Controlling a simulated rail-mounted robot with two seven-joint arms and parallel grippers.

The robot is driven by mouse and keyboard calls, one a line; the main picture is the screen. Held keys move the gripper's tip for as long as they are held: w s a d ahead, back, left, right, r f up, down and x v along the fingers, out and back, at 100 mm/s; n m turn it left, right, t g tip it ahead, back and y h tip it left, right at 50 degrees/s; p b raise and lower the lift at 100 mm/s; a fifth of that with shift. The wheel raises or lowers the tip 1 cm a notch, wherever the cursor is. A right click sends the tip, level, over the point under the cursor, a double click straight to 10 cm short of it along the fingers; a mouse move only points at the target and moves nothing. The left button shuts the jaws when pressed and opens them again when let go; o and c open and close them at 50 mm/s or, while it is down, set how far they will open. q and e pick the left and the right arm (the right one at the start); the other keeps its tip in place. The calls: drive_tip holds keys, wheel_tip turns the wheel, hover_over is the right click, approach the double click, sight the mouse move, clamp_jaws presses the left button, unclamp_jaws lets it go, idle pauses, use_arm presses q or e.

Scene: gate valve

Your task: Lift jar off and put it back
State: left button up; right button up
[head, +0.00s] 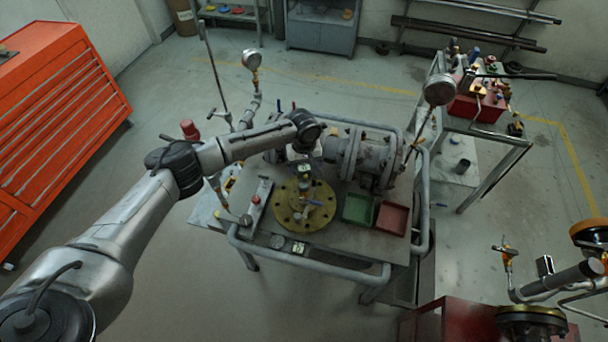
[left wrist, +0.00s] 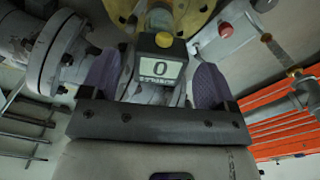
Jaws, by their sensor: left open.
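No jar can be told for certain in either view. My left gripper (head: 304,158) hangs over the work table behind the yellow flange (head: 304,206), its jaws largely hidden by its own body in the head view. In the left wrist view my left gripper (left wrist: 155,82) is open, with one purple finger pad on each side. A small box with a yellow knob and a display reading 0 (left wrist: 162,70) shows between the pads; I cannot tell whether they touch it. My right gripper is not in view.
A green tray (head: 359,209) and a red tray (head: 393,219) lie right of the flange. A large grey valve body (head: 366,158) stands behind them. A tube rail (head: 310,262) borders the table. An orange tool cabinet (head: 55,125) is at left. Open floor (head: 190,290) lies in front.

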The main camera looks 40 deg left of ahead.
use_arm(q)
drive_tip(key=shift+f, duration=0.9)
drive_tip(key=shift+c, duration=0.4)
drive_tip(key=c, duration=1.1)
